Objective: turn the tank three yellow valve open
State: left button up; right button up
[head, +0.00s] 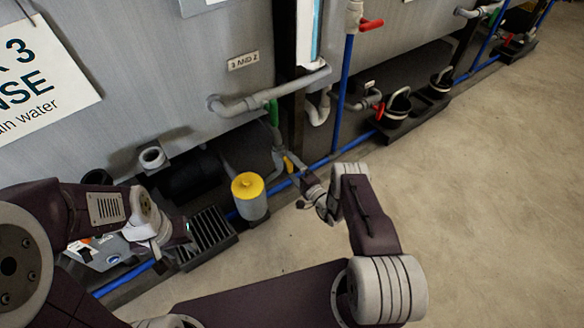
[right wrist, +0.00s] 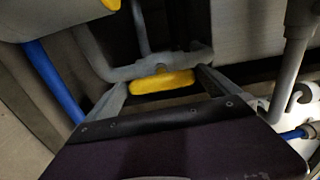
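The yellow valve (head: 289,164) is a small handle on grey pipework low in front of the tank, below the "3 and 2" label (head: 243,61). In the right wrist view the yellow handle (right wrist: 162,82) lies crosswise between my right gripper's fingertips (right wrist: 163,78). The fingers are spread wide, one near each end of the handle; I cannot tell if they touch it. In the head view my right gripper (head: 298,174) is right beside the valve. My left gripper (head: 172,240) is low at the left, near a floor grate; its fingers are unclear.
A grey canister with a yellow lid (head: 248,185) stands just left of the valve. A black grate (head: 208,235) and a blue floor pipe (head: 340,154) lie along the tank. A red valve (head: 372,24) is higher up. Open floor (head: 480,200) is to the right.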

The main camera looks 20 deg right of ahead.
jog(key=p+v, duration=0.5)
jog(key=v, duration=0.4)
jog(key=shift+r, duration=0.1)
